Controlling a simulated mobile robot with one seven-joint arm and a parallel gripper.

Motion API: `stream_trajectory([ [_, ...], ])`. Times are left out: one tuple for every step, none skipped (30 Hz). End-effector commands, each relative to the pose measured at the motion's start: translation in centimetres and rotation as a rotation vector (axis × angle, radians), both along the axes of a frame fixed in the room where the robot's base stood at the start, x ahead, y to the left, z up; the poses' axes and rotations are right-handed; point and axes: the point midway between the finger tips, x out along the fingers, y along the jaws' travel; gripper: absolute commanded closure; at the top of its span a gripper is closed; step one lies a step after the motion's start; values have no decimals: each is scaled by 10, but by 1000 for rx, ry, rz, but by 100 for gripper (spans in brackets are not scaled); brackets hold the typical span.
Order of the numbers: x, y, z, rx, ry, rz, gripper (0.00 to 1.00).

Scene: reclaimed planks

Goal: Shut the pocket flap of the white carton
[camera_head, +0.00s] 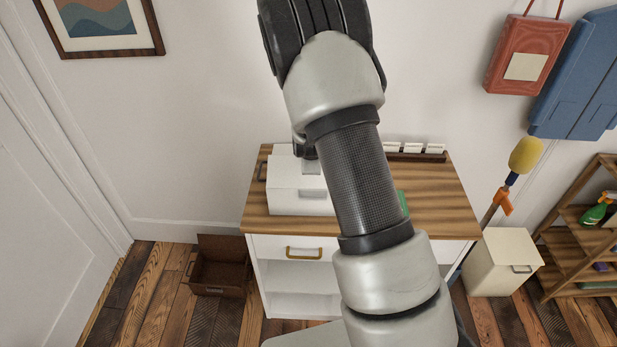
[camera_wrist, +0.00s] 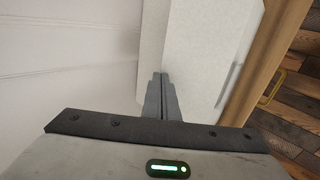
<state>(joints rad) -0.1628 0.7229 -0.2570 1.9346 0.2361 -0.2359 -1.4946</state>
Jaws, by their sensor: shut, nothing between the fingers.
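The white carton (camera_head: 290,172) sits on the wooden top of a white cabinet, left of the middle, partly hidden behind my arm. It also fills the middle of the wrist view as pale panels (camera_wrist: 222,45). I cannot clearly tell which panel is the pocket flap or how far it stands open. My gripper is mostly hidden by my arm in the head view, with a dark part of it showing above the carton's back. In the wrist view my gripper (camera_wrist: 160,88) is shut and empty, its fingertips at or close to a white panel; contact is unclear.
The cabinet top (camera_head: 445,200) has free room at the right. A narrow wooden tray with white cards (camera_head: 425,149) stands at its back, and a green item (camera_head: 403,203) shows beside my arm. A brown open box (camera_head: 218,272) and a white bin (camera_head: 502,262) stand on the floor.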

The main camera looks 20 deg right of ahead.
Motion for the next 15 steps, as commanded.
stream_trajectory([
  [1, 0, -2, -2, 1, 2, 100],
  [2, -1, -3, -2, -1, 1, 100],
  [3, -1, -4, -2, -2, 1, 100],
  [6, -3, -2, 7, 24, 0, 100],
  [8, -3, -3, 16, 51, -1, 100],
  [9, -4, -4, 28, 88, -1, 100],
  [9, -4, -6, 36, 116, -1, 100],
  [10, -5, -7, 44, 142, -1, 100],
  [11, -6, -9, 55, 178, -2, 100],
  [12, -6, -10, 63, 204, -3, 100],
  [13, -6, -11, 71, 228, -3, 100],
  [14, -6, -13, 79, 257, -2, 100],
  [13, -5, -15, 77, 256, 0, 100],
  [14, -5, -16, 76, 254, 1, 100],
  [15, -6, -17, 76, 253, 0, 100],
])
